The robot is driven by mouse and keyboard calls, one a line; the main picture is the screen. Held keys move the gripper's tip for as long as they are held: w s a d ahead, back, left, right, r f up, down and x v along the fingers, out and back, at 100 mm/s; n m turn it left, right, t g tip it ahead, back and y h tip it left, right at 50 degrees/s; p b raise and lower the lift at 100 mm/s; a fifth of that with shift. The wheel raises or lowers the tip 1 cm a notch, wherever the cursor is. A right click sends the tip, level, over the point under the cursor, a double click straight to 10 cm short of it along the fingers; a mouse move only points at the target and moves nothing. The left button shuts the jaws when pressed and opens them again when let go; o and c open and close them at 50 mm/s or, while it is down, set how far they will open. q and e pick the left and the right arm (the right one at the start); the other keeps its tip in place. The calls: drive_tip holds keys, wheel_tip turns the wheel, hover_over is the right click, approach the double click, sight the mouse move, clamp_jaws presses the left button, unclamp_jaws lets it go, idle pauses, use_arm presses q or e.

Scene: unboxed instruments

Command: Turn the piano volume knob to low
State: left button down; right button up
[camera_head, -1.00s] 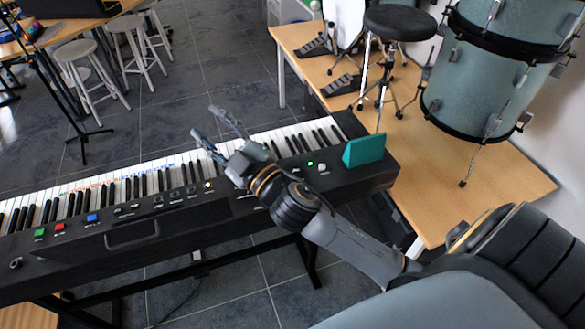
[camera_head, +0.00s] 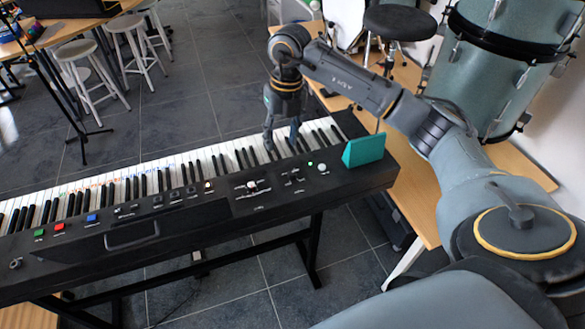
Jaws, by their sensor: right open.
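The black piano (camera_head: 180,220) stands across the view with its keys along the far side. A round knob with a pale top (camera_head: 251,186) sits on its panel right of centre. A white round control (camera_head: 323,168) sits farther right beside a green light, and a dark round knob (camera_head: 15,263) sits at the left end. The labels are too small to tell which is the volume knob or its setting. My right gripper (camera_head: 282,145) points down over the keys, behind and right of the pale-topped knob; it is open and empty. My left gripper is out of view.
A teal wedge (camera_head: 363,150) stands on the piano's right end, close to my right arm. Behind are a wooden table (camera_head: 520,170) with drums (camera_head: 490,70) and a black stool (camera_head: 400,22). Grey stools (camera_head: 80,75) stand at the far left.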

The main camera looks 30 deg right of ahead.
sight(292, 173)
drive_tip(key=shift+h, duration=0.6)
drive_tip(key=d+f+p, duration=0.1)
drive_tip(key=f, duration=0.3)
drive_tip(key=f+p, duration=0.1)
drive_tip(key=f, duration=0.3)
drive_tip(key=d+f+p, duration=0.1)
drive_tip(key=f, duration=0.4)
drive_tip(key=shift+s+d, duration=0.15)
drive_tip(key=shift+d, duration=0.2)
drive_tip(key=shift+m, duration=0.3)
clamp_jaws()
